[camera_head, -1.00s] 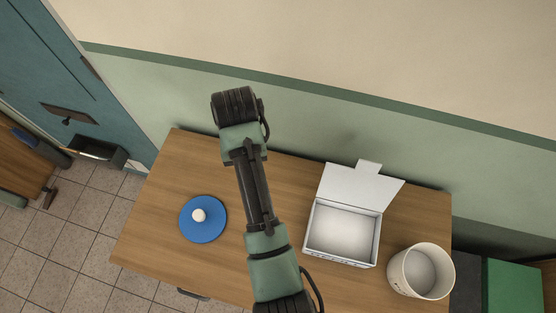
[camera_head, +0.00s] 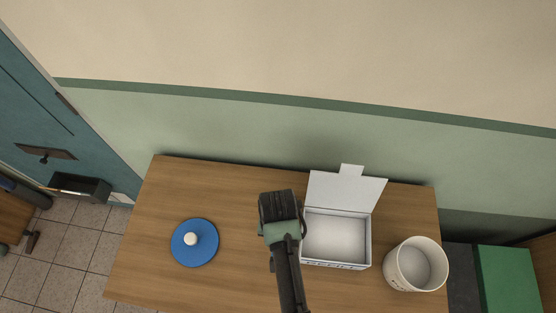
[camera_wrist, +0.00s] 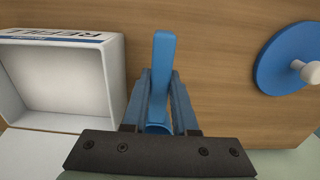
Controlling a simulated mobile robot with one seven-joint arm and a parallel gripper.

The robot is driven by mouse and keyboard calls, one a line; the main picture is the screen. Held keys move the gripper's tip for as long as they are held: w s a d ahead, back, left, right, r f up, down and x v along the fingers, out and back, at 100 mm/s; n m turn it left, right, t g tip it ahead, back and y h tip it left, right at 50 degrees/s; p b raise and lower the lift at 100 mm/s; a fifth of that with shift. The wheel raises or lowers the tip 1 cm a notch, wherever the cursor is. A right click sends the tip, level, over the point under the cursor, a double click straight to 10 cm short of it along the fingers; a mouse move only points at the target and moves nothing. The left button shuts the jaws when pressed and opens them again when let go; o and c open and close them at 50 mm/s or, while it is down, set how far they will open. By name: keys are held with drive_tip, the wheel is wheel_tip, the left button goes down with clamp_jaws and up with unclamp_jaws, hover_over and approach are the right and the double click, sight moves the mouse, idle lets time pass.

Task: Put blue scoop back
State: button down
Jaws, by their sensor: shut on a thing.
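The blue scoop (camera_wrist: 163,55) shows in the wrist view with its flat handle pointing up the picture; a rounded blue part shows lower down between the fingers. My gripper (camera_wrist: 161,82) is shut on it, one finger on each side. The scoop is over the wooden table, between a white box and a blue lid. In the head view my arm's end is just left of the box, and it hides the scoop and fingers. An open, empty-looking white box (camera_head: 304,255) stands on the table with its flap up; its printed wall (camera_wrist: 50,37) shows in the wrist view.
A white tub (camera_head: 402,276), open and empty-looking, stands at the table's right end. A round blue lid (camera_head: 187,252) with a white knob lies at the left; it also shows in the wrist view (camera_wrist: 277,62). The wooden table (camera_head: 235,215) is bare between lid and arm. A wall runs behind.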

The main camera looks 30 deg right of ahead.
drive_tip(key=shift+f, duration=1.7)
drive_tip(key=shift+f, duration=0.1)
drive_tip(key=shift+f, duration=0.1)
drive_tip(key=c, duration=0.7)
unclamp_jaws()
wheel_tip(320, 180, up, 12)
drive_tip(key=shift+r, duration=0.25)
